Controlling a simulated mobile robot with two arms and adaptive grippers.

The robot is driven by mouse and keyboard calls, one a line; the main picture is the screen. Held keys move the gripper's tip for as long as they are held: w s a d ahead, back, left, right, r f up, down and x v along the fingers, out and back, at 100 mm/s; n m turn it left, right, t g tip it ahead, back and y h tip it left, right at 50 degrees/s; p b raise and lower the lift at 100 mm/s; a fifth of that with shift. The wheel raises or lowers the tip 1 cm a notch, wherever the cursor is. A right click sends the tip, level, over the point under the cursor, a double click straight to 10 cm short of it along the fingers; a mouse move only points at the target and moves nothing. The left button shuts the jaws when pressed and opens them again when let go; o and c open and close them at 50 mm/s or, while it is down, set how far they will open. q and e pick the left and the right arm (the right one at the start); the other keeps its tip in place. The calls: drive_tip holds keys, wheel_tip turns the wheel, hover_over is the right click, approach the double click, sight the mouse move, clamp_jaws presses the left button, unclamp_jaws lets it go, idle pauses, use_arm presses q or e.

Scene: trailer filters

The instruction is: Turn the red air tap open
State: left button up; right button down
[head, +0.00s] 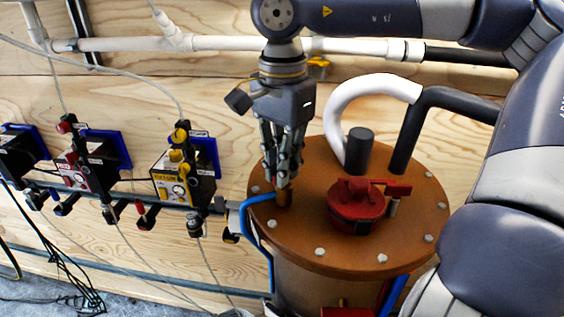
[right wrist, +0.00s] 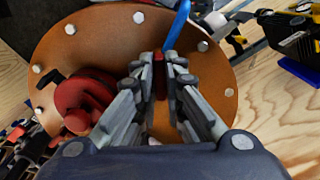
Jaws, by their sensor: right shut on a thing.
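My right gripper (head: 283,178) points down at the left side of the brown tank lid (head: 300,240). Its fingers are shut on the red air tap (right wrist: 160,78), a narrow red piece between the fingertips in the right wrist view. In the head view the fingers hide most of the tap; a brass fitting (head: 284,197) shows just below the fingertips. A blue hose (head: 267,255) runs down the tank's side near it. The gripper also shows in the right wrist view (right wrist: 161,70). My left gripper is not in view.
A larger red valve cap (head: 357,203) sits right of my gripper on the lid. White (head: 350,95) and black (head: 410,130) pipes rise behind it. Bolts ring the lid. Filter units, including a yellow one (head: 184,184), hang on the wooden wall at left.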

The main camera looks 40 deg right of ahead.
drive_tip(key=n, duration=0.3)
drive_tip(key=shift+r+n, duration=0.15)
drive_tip(key=shift+n, duration=0.15)
drive_tip(key=shift+n+p, duration=0.35)
drive_tip(key=shift+n, duration=1.55)
drive_tip(key=c, duration=1.7)
unclamp_jaws()
wheel_tip(320, 180, up, 12)
drive_tip(key=shift+s+f, duration=0.1)
